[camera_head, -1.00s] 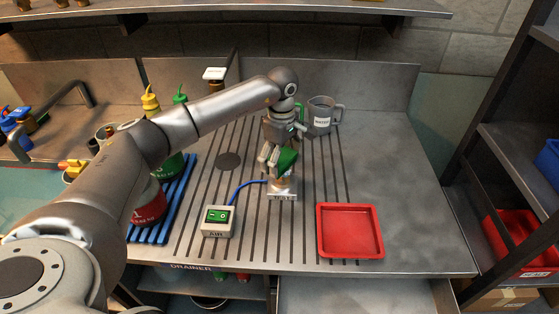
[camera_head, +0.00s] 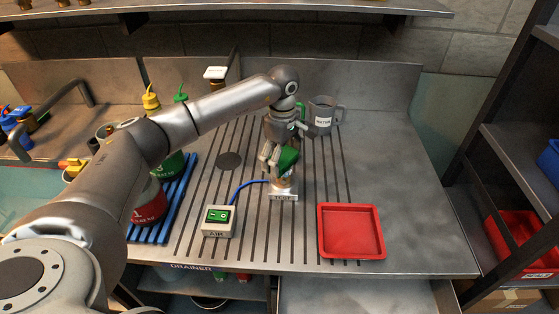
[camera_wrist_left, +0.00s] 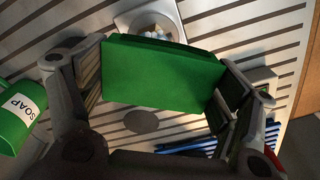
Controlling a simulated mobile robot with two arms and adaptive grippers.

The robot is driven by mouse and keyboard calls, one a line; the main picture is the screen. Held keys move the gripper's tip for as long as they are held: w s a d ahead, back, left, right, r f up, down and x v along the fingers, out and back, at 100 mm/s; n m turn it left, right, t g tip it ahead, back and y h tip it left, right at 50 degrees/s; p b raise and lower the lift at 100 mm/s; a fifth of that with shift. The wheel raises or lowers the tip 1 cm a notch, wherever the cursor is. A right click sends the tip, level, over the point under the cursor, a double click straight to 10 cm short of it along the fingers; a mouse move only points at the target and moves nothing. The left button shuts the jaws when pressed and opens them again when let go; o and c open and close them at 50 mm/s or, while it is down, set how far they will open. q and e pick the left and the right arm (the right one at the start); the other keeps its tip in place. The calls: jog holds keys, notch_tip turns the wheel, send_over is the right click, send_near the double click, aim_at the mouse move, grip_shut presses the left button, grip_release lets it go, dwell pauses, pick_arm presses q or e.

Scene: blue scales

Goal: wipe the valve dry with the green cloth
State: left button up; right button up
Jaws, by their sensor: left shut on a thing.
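My left gripper (camera_head: 279,157) is shut on the green cloth (camera_head: 287,160), which looks like a thick folded pad. In the left wrist view the cloth (camera_wrist_left: 165,78) spans between the two fingers. Right below it in the head view stands a small metallic fitting (camera_head: 284,187) with a labelled base and coppery tones. I cannot tell for sure whether this fitting is the valve. Cloth and gripper partly cover it, and contact is unclear. In the wrist view a pale square base with a round opening (camera_wrist_left: 150,22) shows past the cloth's edge. My right gripper is not in view.
A switch box (camera_head: 218,221) with a blue hose stands front left of the fitting. A red tray (camera_head: 351,232) lies at right. A grey WATER mug (camera_head: 322,116) and a green SOAP mug (camera_wrist_left: 18,118) stand behind. A blue rack (camera_head: 174,205) is at left. The right bench is clear.

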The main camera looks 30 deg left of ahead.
pick_arm(q)
jog(key=shift+s+a, duration=0.1)
jog(key=shift+s, duration=0.75)
jog(key=shift+r+p, duration=1.5)
jog(key=shift+r, duration=1)
jog(key=shift+f, duration=0.1)
jog(key=shift+s+d+m, duration=0.25)
jog(key=shift+d+m, duration=0.1)
jog(key=shift+m, duration=0.05)
jog(key=s+d+m+b, duration=0.1)
jog(key=s+d+m, duration=0.4)
jog(key=s+m, duration=0.3)
jog(key=s+d+m+b, duration=0.1)
jog(key=s+d+m, duration=0.4)
jog(key=s+m, duration=0.3)
jog(key=s, duration=0.3)
jog(key=shift+s, duration=0.2)
